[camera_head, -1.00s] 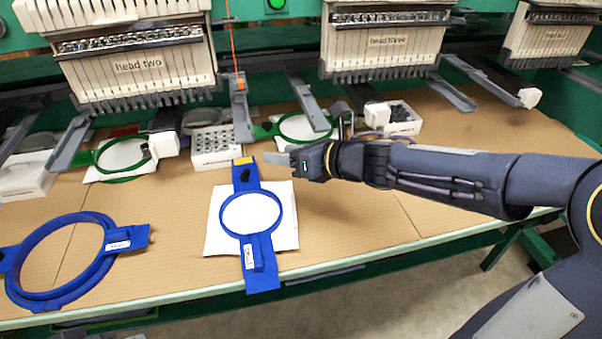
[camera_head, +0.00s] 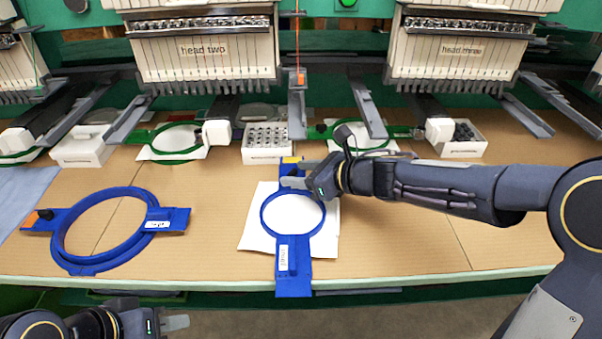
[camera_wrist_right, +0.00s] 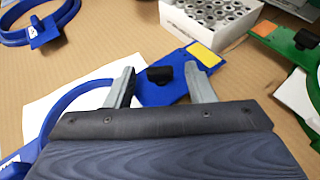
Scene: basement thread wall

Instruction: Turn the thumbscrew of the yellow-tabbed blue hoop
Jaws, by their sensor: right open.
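The yellow-tabbed blue hoop (camera_head: 293,258) lies flat on a white sheet in the middle of the table. Its yellow tab (camera_wrist_right: 202,54) is at the far end. Its black thumbscrew (camera_wrist_right: 160,78) shows between my right fingers in the right wrist view; in the head view I cannot make it out behind the hand. My right gripper (camera_wrist_right: 160,69) is open, with one finger on each side of the thumbscrew; I cannot tell if either touches it. My left gripper (camera_head: 178,322) is low at the front left, away from the hoop; its finger gap is unclear.
A larger blue hoop (camera_head: 72,262) with an orange tab lies to the left. Green hoops (camera_head: 150,146) lie under the machine heads. A white bobbin box (camera_head: 268,154) stands behind the yellow-tabbed hoop. Machine arms overhang the table's back. The front right tabletop is clear.

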